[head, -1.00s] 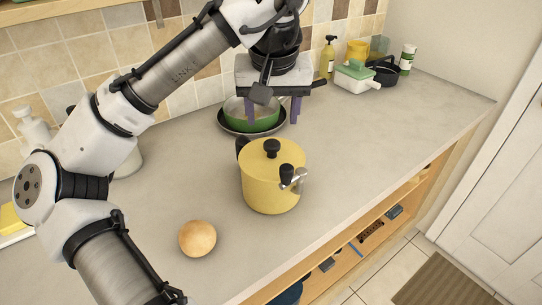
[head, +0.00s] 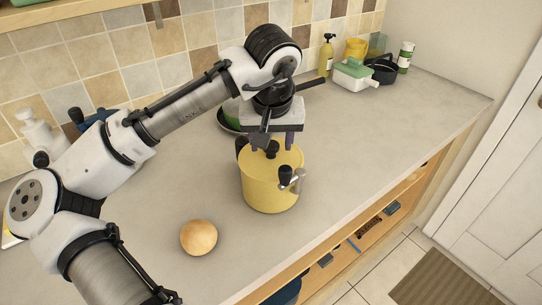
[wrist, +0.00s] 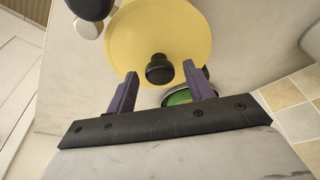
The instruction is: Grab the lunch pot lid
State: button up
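The yellow lunch pot (head: 268,188) stands upright on the counter, with dark side handles and a metal clasp at its right. Its yellow lid (wrist: 190,30) fills the upper middle of the wrist view, with a round black knob (wrist: 159,69) at its centre. The knob also shows in the head view (head: 271,149). My gripper (wrist: 163,75) is open above the lid. In the wrist view, its two purple fingers appear on either side of the knob, apart from it. The remaining height between fingertips and lid is hard to tell.
A round bun (head: 198,237) lies at the front left. A green-lidded white dish (head: 354,73) and other items stand at the back right. The counter right of the pot is clear.

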grip_shut()
